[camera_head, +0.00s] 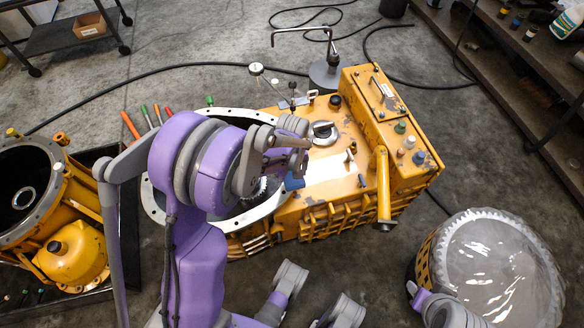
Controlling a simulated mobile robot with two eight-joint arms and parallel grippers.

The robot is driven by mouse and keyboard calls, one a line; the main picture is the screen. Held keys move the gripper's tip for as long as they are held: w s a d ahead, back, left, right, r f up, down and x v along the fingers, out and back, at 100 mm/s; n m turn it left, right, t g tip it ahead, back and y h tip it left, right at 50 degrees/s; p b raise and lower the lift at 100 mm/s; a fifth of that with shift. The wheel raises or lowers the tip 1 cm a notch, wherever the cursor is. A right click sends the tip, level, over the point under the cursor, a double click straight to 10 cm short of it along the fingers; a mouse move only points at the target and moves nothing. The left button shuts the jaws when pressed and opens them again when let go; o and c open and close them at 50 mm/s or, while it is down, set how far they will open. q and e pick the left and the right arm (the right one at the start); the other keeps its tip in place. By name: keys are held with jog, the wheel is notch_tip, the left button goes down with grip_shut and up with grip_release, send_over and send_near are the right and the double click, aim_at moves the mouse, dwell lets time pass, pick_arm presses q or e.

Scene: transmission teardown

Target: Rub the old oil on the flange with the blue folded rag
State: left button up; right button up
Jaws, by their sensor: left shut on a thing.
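The flange (262,212) is a pale metal ring with bolt holes around the open end of the yellow transmission housing, in the middle of the view. My left arm covers much of its left and upper part. My left gripper (290,155) is over the right side of the ring and is shut on the blue rag. Only a small blue patch of the rag (293,182) shows, just below the fingers at the ring's right edge. I cannot tell whether it touches the flange. No old oil can be made out. Grey parts of mine at the bottom are unclear.
The yellow housing (330,180) has an upright handle on its right. A second yellow casing (45,225) sits in a dark tray at left. A clear-covered drum (490,265) stands at lower right. Hoses cross the floor; shelving (540,60) lines the right.

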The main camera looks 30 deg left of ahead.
pick_arm(q)
jog(key=shift+r+p, duration=0.4)
jog(key=shift+r, duration=0.55)
